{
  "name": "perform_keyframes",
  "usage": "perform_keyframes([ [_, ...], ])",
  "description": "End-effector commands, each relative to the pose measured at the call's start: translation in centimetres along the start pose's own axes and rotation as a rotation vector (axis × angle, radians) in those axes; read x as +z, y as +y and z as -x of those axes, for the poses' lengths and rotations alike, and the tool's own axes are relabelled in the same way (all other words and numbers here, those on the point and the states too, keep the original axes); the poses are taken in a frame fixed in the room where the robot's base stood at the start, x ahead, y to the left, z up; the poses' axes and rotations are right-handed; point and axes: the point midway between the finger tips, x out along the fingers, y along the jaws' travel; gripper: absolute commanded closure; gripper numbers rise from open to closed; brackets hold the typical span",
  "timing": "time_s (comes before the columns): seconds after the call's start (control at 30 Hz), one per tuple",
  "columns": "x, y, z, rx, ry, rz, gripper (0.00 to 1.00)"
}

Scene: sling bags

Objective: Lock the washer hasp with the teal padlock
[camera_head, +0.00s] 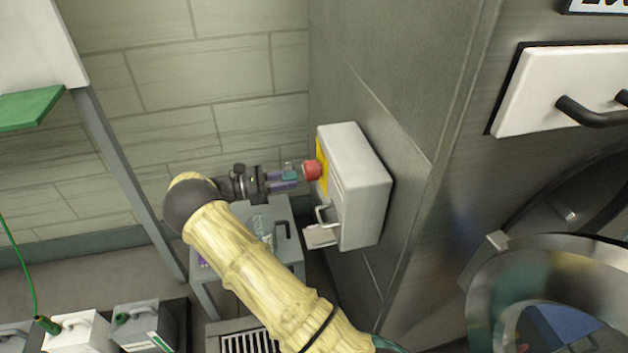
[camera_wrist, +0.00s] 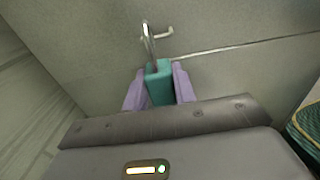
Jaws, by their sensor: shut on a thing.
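The teal padlock (camera_wrist: 160,84) is between the lavender fingers of my gripper (camera_wrist: 159,88) in the wrist view, its body held and its metal shackle (camera_wrist: 149,42) pointing away from me. A bent metal hook (camera_wrist: 163,33) on the grey wall overlaps the shackle; I cannot tell if they touch or are linked. In the head view, my gripper (camera_head: 289,178) is shut on the padlock, left of a pale grey box (camera_head: 362,195). A metal loop and flap (camera_head: 321,234), which look like the hasp, are low on the box's left side, below my gripper.
A red button (camera_head: 312,170) on a yellow plate is close to my gripper tip. The grey washer panel (camera_head: 400,60) stands at right, with a round door (camera_head: 550,290). A small cart (camera_head: 287,245) stands below my gripper. Canisters (camera_head: 85,330) stand at lower left.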

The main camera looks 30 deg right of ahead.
Motion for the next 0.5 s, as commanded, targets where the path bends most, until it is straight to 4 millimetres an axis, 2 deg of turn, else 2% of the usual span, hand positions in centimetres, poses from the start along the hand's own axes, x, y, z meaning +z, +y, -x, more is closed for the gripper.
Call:
perform_keyframes([
  [0.27, 1.3, -0.3, -0.7, 0.1, 0.002, 0.002, 1.0],
  [0.5, 2.5, -0.3, -0.5, 0.394, 0.003, 0.005, 1.0],
])
